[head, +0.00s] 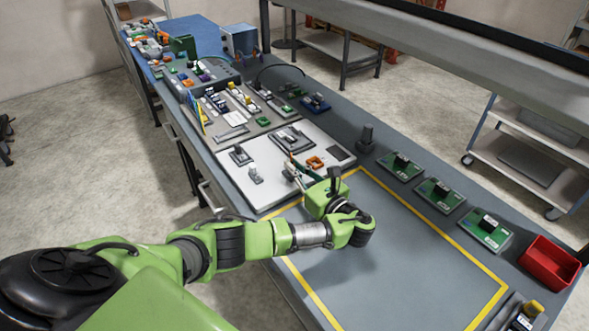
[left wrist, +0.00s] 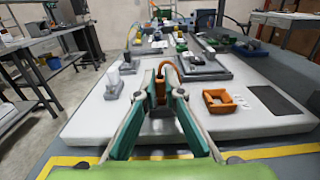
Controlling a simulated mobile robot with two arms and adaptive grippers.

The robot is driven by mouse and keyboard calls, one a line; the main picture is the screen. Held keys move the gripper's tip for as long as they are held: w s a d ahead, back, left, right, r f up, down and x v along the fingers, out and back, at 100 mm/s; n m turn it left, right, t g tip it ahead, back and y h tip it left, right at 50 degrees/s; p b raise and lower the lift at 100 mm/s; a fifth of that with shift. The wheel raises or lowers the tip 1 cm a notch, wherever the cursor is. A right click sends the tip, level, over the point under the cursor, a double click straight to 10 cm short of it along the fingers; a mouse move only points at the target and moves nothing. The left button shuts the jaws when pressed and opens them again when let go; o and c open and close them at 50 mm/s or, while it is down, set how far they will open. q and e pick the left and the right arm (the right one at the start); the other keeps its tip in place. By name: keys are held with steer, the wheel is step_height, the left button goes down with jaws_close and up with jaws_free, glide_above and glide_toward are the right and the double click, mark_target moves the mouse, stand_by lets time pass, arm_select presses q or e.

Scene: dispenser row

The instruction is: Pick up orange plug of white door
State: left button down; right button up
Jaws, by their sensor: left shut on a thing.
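The white door is the white panel (head: 236,184) lying flat on the bench; it fills the middle of the left wrist view (left wrist: 88,125). My left gripper (head: 291,168) is over it, with its green fingers closed together in the left wrist view (left wrist: 165,72). A small orange piece, likely the orange plug (left wrist: 166,68), shows between the fingertips; most of it is hidden by them. An orange square frame (head: 315,162) lies on the panel just right of the gripper, apart from it; it also shows in the left wrist view (left wrist: 218,101). My right gripper is not in view.
Grey fittings (head: 291,139) and a dark plate (head: 341,152) sit on the panel. A yellow-outlined area (head: 420,270) of bench is clear in front. Several green boards (head: 402,166) and a red bin (head: 548,264) line the right side.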

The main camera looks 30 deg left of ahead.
arm_select(q)
step_height(320, 180, up, 2)
steer(key=shift+r, duration=0.2)
steer(key=s+a+r+p, duration=0.1)
steer(key=s+a+r, duration=0.1)
steer(key=s+r, duration=0.7)
steer(key=s, duration=0.4)
steer(key=shift+s+a+r, duration=0.2)
steer(key=shift+a+r, duration=0.15)
steer(key=shift+a, duration=0.05)
steer(key=shift+r+p, duration=0.65)
steer(key=shift+p, duration=0.5)
steer(key=shift+r+p, duration=0.35)
steer(key=shift+p, duration=0.25)
step_height(320, 180, up, 3)
steer(key=p, duration=0.5)
steer(key=shift+s+a, duration=0.1)
steer(key=shift+s, duration=0.05)
stand_by(0.3)
